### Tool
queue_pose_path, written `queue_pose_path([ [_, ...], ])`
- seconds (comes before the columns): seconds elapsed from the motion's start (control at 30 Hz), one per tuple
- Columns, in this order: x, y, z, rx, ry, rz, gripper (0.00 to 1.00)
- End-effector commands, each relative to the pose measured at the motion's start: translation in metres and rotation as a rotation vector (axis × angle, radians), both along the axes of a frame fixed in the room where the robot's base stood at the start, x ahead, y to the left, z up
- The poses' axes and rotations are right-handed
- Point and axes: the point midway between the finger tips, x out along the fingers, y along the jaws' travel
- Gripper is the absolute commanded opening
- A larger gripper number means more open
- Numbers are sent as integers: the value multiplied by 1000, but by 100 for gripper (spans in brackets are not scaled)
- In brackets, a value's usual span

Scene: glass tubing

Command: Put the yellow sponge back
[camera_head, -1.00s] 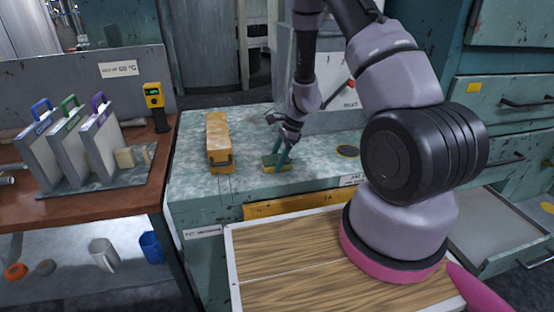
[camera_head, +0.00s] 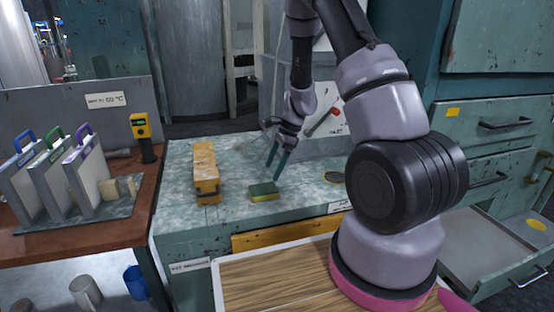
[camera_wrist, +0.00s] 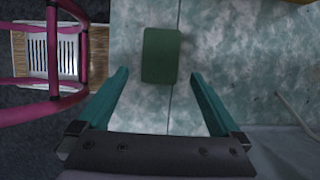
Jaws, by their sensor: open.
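The yellow sponge (camera_head: 264,197) with a green top lies flat on the mottled green counter (camera_head: 232,165), near its front edge. In the wrist view its green top (camera_wrist: 161,55) shows ahead of and between the fingers, with nothing gripping it. My gripper (camera_head: 276,168) is open and empty, above and a little behind the sponge, fingers pointing down. The open fingers also show in the wrist view (camera_wrist: 159,75), apart from the sponge on both sides.
A long yellow box (camera_head: 205,170) stands on the counter left of the sponge. At left, a brown table (camera_head: 100,238) holds a rack of panels. A drawer (camera_head: 490,250) stands open at right.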

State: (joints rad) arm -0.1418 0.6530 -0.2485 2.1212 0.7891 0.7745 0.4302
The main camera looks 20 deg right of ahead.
Motion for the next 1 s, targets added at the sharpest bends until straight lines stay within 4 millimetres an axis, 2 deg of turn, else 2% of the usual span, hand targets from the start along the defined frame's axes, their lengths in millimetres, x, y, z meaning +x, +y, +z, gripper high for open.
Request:
queue_pose_path([
  [0.03,0,-3,9,0,-3,0,100],
  [0.13,0,-9,22,0,-2,0,100],
  [0.37,0,-13,32,0,0,1,100],
  [0.47,-1,-12,44,3,-20,19,100],
  [0.57,-3,-9,74,9,-77,75,100],
  [0.67,-13,-5,121,9,-166,169,100],
  [0.8,-37,-1,187,-16,-309,329,100],
  [1.0,-86,-1,264,-103,-507,554,100],
])
